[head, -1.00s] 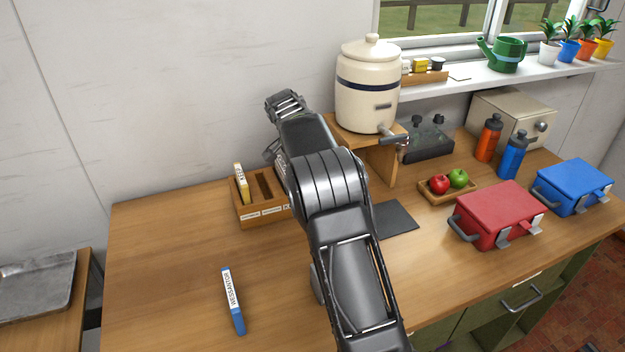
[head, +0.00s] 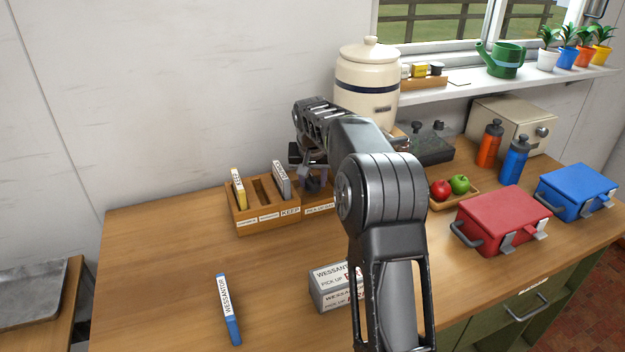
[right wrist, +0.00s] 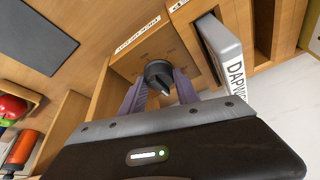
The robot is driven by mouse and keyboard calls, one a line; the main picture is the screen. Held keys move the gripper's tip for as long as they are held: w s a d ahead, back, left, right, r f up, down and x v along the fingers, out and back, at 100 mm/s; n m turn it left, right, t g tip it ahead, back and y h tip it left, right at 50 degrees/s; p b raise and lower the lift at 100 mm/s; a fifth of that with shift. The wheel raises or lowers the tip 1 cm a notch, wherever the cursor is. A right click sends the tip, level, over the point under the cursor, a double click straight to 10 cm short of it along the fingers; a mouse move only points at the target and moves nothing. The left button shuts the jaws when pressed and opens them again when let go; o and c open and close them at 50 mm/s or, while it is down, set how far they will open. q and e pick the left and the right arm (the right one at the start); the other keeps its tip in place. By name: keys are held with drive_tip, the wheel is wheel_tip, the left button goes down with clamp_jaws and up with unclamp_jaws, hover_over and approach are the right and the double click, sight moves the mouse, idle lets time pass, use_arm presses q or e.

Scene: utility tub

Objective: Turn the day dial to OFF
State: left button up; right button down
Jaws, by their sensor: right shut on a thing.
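The day dial (right wrist: 158,72) is a dark round knob with a pale pointer, set on a wooden face in the right wrist view. The pointer aims toward the lower right of that picture; I cannot read any OFF mark. My right gripper (right wrist: 161,92) has its two purple-grey fingers on either side of the knob, shut on it. In the head view my right gripper (head: 313,180) is at the right end of the wooden rack (head: 268,222) and largely hides the dial. My left gripper is not in view.
A grey-white box (right wrist: 222,50) stands in a slot close beside the gripper. A yellow box (head: 238,188) stands in the rack's left slot. The stoneware crock (head: 366,85) stands behind my arm.

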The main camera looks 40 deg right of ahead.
idle(0.4)
drive_tip(key=c, duration=0.9)
unclamp_jaws()
drive_tip(key=b+v, duration=0.1)
drive_tip(key=v, duration=0.6)
drive_tip(key=shift+s+a+r, duration=0.1)
drive_tip(key=shift+r, duration=0.3)
drive_tip(key=shift+f, duration=0.1)
